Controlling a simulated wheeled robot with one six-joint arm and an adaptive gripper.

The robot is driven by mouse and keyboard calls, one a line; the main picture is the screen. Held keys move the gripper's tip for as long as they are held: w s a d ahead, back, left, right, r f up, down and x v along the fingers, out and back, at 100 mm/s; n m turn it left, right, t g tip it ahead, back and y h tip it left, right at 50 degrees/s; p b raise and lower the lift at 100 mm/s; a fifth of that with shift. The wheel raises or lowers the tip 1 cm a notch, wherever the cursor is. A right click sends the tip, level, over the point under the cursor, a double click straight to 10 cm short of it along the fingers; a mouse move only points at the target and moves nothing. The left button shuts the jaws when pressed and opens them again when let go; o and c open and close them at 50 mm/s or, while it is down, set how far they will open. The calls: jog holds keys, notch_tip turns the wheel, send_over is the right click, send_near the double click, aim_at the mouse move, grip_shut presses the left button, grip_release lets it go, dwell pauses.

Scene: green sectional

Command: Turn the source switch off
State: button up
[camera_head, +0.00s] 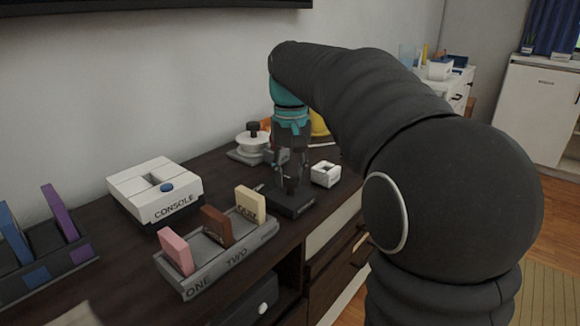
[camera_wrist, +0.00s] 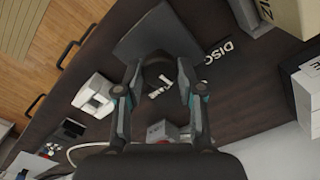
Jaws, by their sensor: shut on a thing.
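My gripper (camera_head: 289,182) points down over a low dark base (camera_head: 291,205) on the dark wooden top. In the wrist view, my gripper (camera_wrist: 160,74) has its fingers on either side of a dark rounded part (camera_wrist: 153,70) that stands on this base, and is shut on it. Pale marks show between the fingers. The base bears white letters, of which "DISC" is readable in the wrist view. No label reading "source" is readable, so I cannot tell whether this part is the source switch. The fingers hide much of it, and its setting is unclear.
A small white box (camera_head: 326,174) is right of my gripper; a white round device (camera_head: 253,141) is behind.

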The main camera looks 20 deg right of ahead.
aim_at(290, 178)
jog(key=shift+m, duration=0.6)
jog(key=o, duration=1.1)
jog(key=shift+o, duration=0.2)
notch_tip(290, 178, up, 12)
jog(key=shift+s, duration=0.15)
